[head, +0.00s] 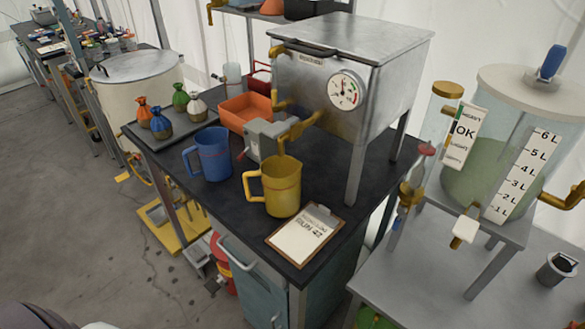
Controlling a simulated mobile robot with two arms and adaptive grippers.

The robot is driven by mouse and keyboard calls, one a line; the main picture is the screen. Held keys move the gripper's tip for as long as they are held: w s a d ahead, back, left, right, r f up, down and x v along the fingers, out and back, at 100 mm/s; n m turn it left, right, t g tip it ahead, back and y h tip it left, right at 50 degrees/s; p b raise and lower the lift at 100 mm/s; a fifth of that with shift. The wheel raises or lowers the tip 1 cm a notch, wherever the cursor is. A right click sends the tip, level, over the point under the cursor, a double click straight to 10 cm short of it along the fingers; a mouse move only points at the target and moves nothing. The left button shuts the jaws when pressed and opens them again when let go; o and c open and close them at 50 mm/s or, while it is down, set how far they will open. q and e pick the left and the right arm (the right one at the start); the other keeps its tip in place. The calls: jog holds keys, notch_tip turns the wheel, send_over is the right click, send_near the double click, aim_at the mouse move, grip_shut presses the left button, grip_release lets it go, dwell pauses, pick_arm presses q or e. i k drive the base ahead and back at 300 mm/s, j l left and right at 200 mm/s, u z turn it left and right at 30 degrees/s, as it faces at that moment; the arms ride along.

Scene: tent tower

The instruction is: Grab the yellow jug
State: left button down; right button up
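The yellow jug (283,190) stands upright on the black-topped table (333,185), with its handle toward the left. It is below and in front of a brass tap on the metal box. A blue jug (213,155) stands to its left, apart from it. A clipboard (305,234) lies close to its right front side. Neither of my grippers can be seen in the head view.
A steel box with a dial (345,92) stands on legs behind the yellow jug. A grey valve block (266,138) and orange tray (245,112) are behind it. A clear tank (490,150) stands right. Open floor (100,230) lies left.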

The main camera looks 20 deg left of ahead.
aim_at(280, 177)
jog(key=k+l+u, duration=0.1)
jog(key=l, duration=0.3)
jog(key=k+l+u, duration=0.15)
jog(key=k+l, duration=0.2)
jog(key=k+l+u, duration=0.1)
jog(key=k+l, duration=0.15)
jog(key=l, duration=0.2)
jog(key=i+j, duration=0.1)
jog(key=i, duration=0.35)
